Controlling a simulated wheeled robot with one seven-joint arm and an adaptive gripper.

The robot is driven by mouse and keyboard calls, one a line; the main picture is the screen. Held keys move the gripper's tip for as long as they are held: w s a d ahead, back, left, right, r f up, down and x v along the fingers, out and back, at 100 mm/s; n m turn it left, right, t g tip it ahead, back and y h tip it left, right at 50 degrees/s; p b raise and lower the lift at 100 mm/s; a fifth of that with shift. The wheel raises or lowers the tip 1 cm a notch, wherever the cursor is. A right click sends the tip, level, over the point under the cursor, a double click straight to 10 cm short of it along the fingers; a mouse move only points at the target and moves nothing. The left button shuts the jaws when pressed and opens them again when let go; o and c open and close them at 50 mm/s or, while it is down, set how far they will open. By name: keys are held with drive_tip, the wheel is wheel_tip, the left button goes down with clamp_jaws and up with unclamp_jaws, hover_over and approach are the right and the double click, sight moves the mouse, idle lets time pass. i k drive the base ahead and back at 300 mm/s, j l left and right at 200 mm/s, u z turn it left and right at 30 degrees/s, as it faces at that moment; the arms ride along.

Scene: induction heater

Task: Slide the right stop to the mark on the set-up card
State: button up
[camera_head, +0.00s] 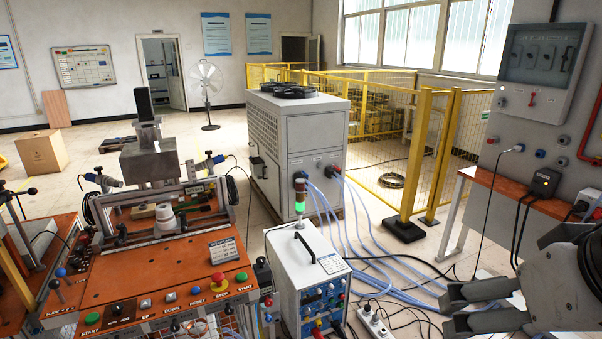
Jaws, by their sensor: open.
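The orange-topped bench (135,290) stands at left with a guide-rod fixture (165,235) on it. A white printed card (222,248), likely the set-up card, lies at the bench's right side; its text and mark are too small to read. I cannot pick out the right stop for sure among the dark parts at the fixture's right end. A pale round part (164,214) sits mid-fixture. My gripper (447,309) is at the lower right, fingers apart, empty, pointing left. It is well to the right of the fixture and card, touching neither.
A heater unit (310,280) with a red-green lamp stands between bench and gripper. Blue hoses (345,235), black cables and a power strip (374,322) lie on the floor. Buttons, including a red stop (218,280), line the bench front. A grey cabinet (300,145) stands behind.

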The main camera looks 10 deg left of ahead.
sight(183, 224)
drive_tip(key=u, duration=1.15)
drive_tip(key=i+j, duration=0.3)
drive_tip(key=i, duration=0.25)
drive_tip(key=i+j+z, duration=0.15)
drive_tip(key=i, duration=0.35)
drive_tip(key=j, duration=0.1)
